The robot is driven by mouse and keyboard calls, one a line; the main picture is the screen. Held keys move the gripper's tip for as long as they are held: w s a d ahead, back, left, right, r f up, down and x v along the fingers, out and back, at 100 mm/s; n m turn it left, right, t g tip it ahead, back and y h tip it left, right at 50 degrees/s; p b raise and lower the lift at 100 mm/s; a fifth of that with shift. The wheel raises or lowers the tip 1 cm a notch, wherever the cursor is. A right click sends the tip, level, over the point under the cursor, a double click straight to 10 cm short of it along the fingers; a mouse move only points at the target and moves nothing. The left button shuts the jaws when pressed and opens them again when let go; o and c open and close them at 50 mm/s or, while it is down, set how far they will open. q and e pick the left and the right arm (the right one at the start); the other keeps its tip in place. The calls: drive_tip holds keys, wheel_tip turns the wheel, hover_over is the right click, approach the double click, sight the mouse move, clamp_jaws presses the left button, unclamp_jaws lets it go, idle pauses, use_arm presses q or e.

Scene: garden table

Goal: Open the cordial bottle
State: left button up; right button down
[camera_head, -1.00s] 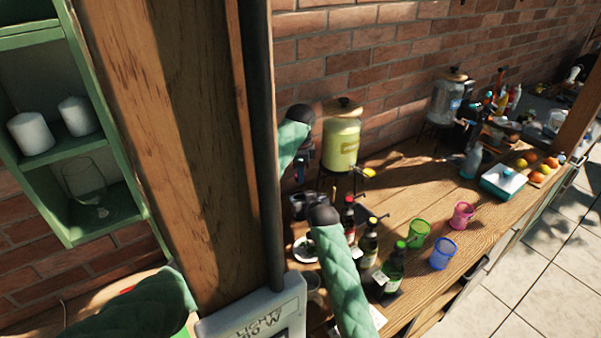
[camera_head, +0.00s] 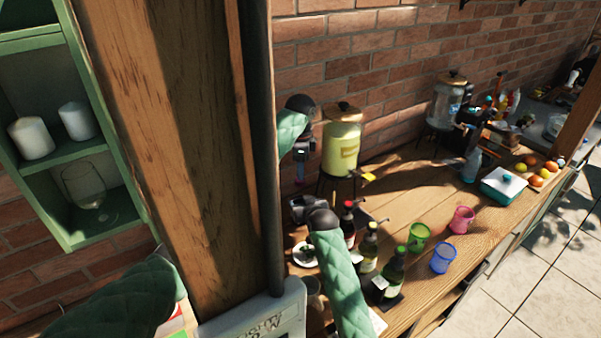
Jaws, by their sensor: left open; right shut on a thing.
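My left gripper (camera_head: 299,172) points down, open, left of the yellow drink dispenser. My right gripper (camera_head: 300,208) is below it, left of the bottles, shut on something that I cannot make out. A small reddish patch shows between the two grippers. The dark post and my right arm crowd this spot.
The yellow dispenser (camera_head: 342,143) stands close right of my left gripper. Green (camera_head: 418,238), blue (camera_head: 443,258) and pink (camera_head: 461,220) cups stand right of the bottles. A plate (camera_head: 306,254) lies below my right gripper. A thick wooden post (camera_head: 190,130) is at the left.

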use_arm(q)
drive_tip(key=shift+r, duration=0.25)
drive_tip(key=shift+c, duration=0.3)
drive_tip(key=r, duration=0.1)
drive_tip(key=r+m, duration=0.1)
drive_tip(key=w+a+r, duration=0.1)
drive_tip(key=shift+r+m, duration=0.3)
drive_tip(key=shift+s+d+f+m, duration=0.1)
drive_tip(key=shift+s+d+m, duration=0.1)
drive_tip(key=shift+m, duration=0.35)
drive_tip(key=shift+s+d+f+m, duration=0.1)
drive_tip(key=shift+s+m, duration=0.05)
drive_tip(key=shift+m, duration=0.4)
drive_tip(key=m, duration=0.3)
drive_tip(key=shift+s+d, duration=0.2)
drive_tip(key=shift+f, duration=4)
drive_tip(key=c, duration=1)
